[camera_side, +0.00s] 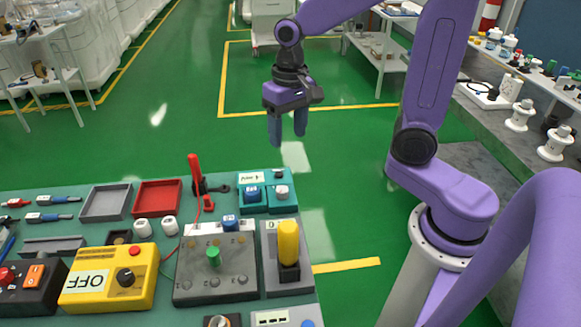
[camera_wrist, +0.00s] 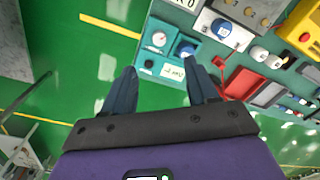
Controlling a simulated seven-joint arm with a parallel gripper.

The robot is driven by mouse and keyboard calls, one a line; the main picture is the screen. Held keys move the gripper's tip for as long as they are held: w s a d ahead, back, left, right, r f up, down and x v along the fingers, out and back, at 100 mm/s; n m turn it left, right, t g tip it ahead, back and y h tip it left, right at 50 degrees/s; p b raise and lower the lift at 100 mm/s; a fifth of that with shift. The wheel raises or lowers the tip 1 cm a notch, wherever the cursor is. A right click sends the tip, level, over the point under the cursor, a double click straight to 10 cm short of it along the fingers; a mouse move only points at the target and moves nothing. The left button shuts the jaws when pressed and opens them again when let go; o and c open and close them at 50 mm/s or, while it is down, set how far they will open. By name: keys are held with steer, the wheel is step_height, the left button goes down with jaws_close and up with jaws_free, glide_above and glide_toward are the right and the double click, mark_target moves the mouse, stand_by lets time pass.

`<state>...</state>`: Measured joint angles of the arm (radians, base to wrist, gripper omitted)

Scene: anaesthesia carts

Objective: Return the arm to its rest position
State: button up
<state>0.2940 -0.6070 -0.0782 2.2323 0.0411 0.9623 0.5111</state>
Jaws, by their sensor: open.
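My purple arm reaches over from the right in the side view. My gripper (camera_side: 287,128) hangs with its fingers pointing down, beyond the back right edge of the green-topped table (camera_side: 80,200). Its two dark blue fingers are apart with nothing between them. In the wrist view my gripper (camera_wrist: 160,88) is also open and empty, above the green floor and next to the teal blocks (camera_wrist: 165,50) at the table's corner. No object touches the fingers.
The table bears a yellow box (camera_side: 110,278) marked OFF, a grey panel (camera_side: 216,272) with a green knob, a yellow handle (camera_side: 288,240), a red upright lever (camera_side: 195,172) and trays. A bench (camera_side: 500,112) with white spools stands right. The floor behind the table is clear.

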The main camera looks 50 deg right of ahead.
steer(key=s+f+n, duration=0.1)
steer(key=s+n, duration=1.4)
steer(key=s, duration=0.5)
steer(key=shift+a+f, duration=0.35)
steer(key=shift+a, duration=0.1)
steer(key=shift+w, duration=0.15)
steer(key=r+m, duration=0.2)
steer(key=m, duration=0.1)
glide_above(283, 189)
steer(key=shift+g, duration=0.3)
step_height(283, 189, down, 18)
steer(key=shift+r, duration=0.15)
stand_by(0.4)
steer(key=c, duration=1.1)
